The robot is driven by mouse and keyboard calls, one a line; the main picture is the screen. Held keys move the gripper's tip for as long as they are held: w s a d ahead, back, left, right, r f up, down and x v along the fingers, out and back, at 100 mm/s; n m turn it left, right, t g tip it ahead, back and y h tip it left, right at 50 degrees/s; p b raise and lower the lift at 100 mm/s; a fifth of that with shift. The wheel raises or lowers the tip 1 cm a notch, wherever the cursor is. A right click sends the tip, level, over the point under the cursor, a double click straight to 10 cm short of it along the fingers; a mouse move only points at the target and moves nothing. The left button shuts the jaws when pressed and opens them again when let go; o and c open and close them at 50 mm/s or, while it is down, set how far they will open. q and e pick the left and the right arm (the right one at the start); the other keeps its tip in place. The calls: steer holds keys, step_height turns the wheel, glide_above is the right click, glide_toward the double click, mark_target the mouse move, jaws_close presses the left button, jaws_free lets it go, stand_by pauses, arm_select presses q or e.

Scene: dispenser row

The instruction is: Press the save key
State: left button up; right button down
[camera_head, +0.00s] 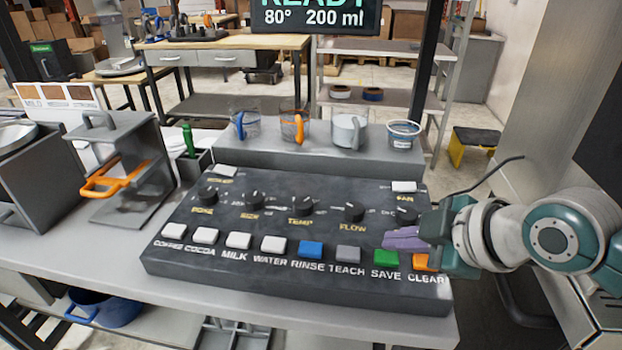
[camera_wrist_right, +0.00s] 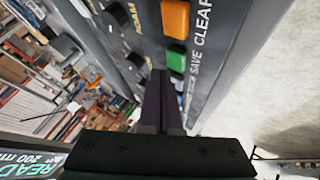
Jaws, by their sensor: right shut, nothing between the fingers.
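The save key is the green key (camera_head: 386,258) above the SAVE label, in the front row of the dark key panel (camera_head: 250,262). It also shows in the right wrist view as a green block (camera_wrist_right: 176,61). My right gripper (camera_head: 388,240) comes in from the right, its purple fingers shut and empty. In the head view the fingertips are just behind the save key; I cannot tell their height above the panel. In the right wrist view the fingertips (camera_wrist_right: 159,74) are beside the green key, with no clear contact. My left gripper is not in view.
The orange clear key (camera_head: 424,262) is right of the save key, partly behind my gripper. The grey teach key (camera_head: 348,254) and blue rinse key (camera_head: 311,249) are left of it. Black knobs, such as the flow knob (camera_head: 354,211), stand behind. The screen (camera_head: 315,16) reads READY.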

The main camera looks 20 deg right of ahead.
mark_target(394, 260)
steer(key=shift+f, duration=0.1)
stand_by(0.7)
steer(key=shift+f, duration=0.3)
steer(key=shift+f+b, duration=0.5)
steer(key=shift+b, duration=0.1)
stand_by(0.5)
steer(key=shift+r, duration=0.15)
steer(key=shift+r+p, duration=0.8)
steer(key=shift+p, duration=0.2)
step_height(394, 260, up, 5)
steer(key=p, duration=0.5)
